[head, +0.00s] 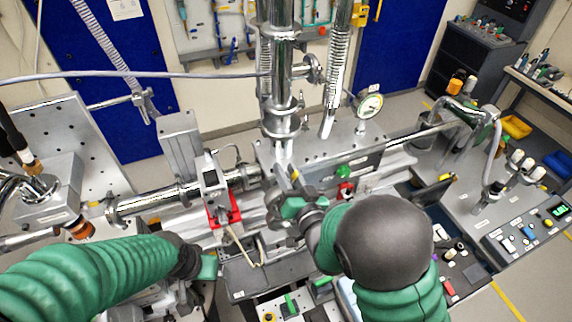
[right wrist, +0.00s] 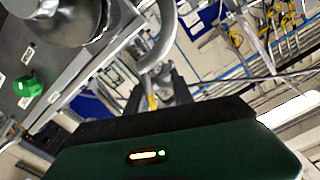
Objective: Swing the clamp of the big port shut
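The big port (right wrist: 75,15) is a round metal fitting at the upper left of the right wrist view. A curved, shiny metal band, which looks like its clamp (right wrist: 163,45), arcs beside it, apart from it on the side that shows. My right gripper (head: 284,175) is at the foot of the vertical steel pipe in the head view and hides the port there. In the right wrist view its dark fingers (right wrist: 157,92) stand apart, close to the lower end of the band; contact is unclear. My left gripper (head: 208,268) is low, left of centre; its fingers are not clear.
A vertical steel pipe (head: 280,70) and a pressure gauge (head: 370,106) rise behind the right gripper. A red-based valve (head: 216,195) sits on the horizontal beam pipe to the left. A control panel (head: 525,228) and bench stand at the right.

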